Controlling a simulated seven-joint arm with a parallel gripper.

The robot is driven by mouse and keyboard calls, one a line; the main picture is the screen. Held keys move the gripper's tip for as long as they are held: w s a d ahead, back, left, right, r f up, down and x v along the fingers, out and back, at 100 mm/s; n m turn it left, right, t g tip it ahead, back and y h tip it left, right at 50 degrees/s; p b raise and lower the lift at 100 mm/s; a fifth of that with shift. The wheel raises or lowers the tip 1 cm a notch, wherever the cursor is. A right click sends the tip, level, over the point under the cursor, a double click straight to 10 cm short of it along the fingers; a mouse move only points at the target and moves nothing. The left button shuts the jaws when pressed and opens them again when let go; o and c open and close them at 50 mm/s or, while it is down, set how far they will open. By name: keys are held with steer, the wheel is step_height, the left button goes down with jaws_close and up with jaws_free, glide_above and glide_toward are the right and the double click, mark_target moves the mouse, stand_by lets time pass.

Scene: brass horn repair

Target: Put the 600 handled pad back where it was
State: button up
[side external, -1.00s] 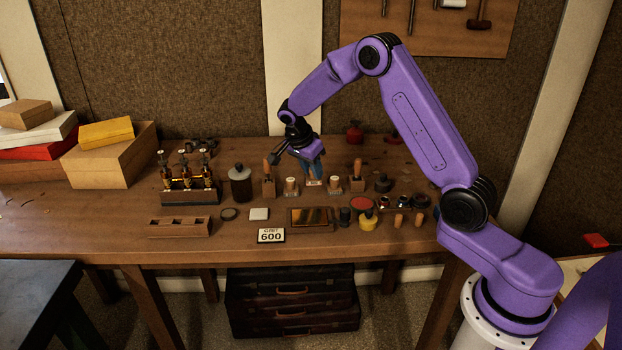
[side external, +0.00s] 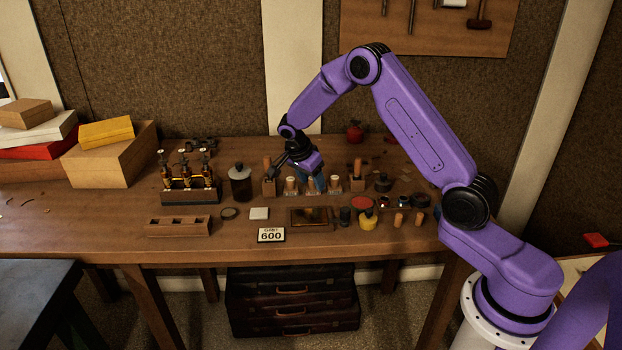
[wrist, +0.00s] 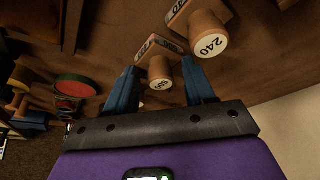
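The 600 handled pad, a wooden block with a round pale-topped handle, shows in the wrist view (wrist: 160,70) between my blue fingertips; its label is upside down. My gripper (wrist: 160,88) looks open around the handle, with a gap on either side. In the side view my gripper (side external: 312,181) is low over the row of handled pads, and its finger partly hides the pad there. The 240 handled pad (wrist: 208,35) stands beside it on the right in the wrist view. A "GRIT 600" card (side external: 271,235) lies at the table's front.
Other handled pads stand close on both sides (side external: 291,187) (side external: 335,185). A dark bottle (side external: 240,183) and a bottle rack (side external: 190,192) stand to the left.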

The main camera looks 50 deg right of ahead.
steer(key=v, duration=1.1)
steer(key=s+a+r+n+y, duration=0.1)
steer(key=s+a+r+n, duration=0.2)
steer(key=s+a+n, duration=0.4)
steer(key=s+a+n+t+y, duration=0.1)
steer(key=s+a+n+y, duration=0.1)
steer(key=s+a+n, duration=0.7)
steer(key=s+d+n+y, duration=0.1)
steer(key=s+d+n, duration=0.1)
steer(key=s+n, duration=0.5)
steer(key=s+d+n+y, duration=0.1)
steer(key=s+n, duration=0.6)
steer(key=s, duration=0.9)
steer(key=shift+d+f+n+g, duration=0.3)
steer(key=shift+d+f+g, duration=0.1)
steer(key=shift+d+f, duration=0.05)
steer(key=shift+c, duration=0.2)
